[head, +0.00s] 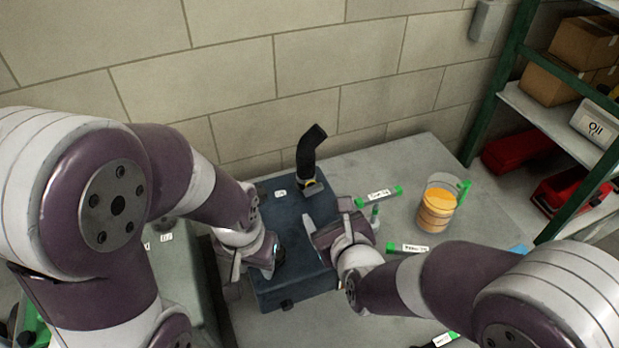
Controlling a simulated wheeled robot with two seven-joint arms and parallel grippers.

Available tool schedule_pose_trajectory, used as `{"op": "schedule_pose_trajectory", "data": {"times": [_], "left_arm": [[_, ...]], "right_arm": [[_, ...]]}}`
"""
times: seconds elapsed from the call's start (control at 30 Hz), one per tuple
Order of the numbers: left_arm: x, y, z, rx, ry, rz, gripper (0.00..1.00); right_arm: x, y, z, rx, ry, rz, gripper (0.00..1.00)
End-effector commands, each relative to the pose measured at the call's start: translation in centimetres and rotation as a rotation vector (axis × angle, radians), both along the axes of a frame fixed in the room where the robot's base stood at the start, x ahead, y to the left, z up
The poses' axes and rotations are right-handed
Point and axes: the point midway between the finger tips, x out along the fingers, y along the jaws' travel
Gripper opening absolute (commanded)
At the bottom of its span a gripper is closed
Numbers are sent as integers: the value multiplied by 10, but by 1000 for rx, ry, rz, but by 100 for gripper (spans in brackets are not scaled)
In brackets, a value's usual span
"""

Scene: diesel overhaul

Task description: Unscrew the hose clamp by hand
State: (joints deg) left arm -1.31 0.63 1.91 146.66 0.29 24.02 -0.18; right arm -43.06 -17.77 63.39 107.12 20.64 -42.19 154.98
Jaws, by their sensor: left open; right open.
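A black bent hose (307,152) stands upright at the back right of a dark blue-grey box-shaped block (285,210). A yellowish band, which looks like the hose clamp (309,184), sits around the hose's foot; its screw is too small to make out. My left gripper (274,252) is open at the left front of the block, apart from the hose. My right gripper (316,235) is open over the block's right side, in front of the hose and apart from the clamp. My grippers hide part of the block's top and sides.
A clear jar with orange contents (437,208) stands to the right on the grey table (480,215). Green-ended labelled strips (379,196) lie near the block. A brick wall is close behind. A green-framed shelf (520,90) with boxes stands at the right.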

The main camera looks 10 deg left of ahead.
Motion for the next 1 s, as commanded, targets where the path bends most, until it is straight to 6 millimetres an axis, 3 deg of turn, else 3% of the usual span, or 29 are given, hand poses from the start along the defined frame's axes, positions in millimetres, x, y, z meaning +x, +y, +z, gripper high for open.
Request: {"op": "schedule_pose_trajectory", "data": {"times": [0.4,0.6,0.9,0.93,1.0], "left_arm": [[0,0,21,0,0,0,42],[0,0,24,0,0,0,42],[0,0,24,0,0,0,42],[0,0,24,0,0,0,42],[0,0,24,0,0,0,42]], "right_arm": [[77,41,-35,-5,2,0,74],[93,50,-42,-2,0,1,74],[96,51,-45,-2,-1,1,74],[96,51,-45,-2,-1,1,71],[96,51,-45,-2,-1,1,48]]}}
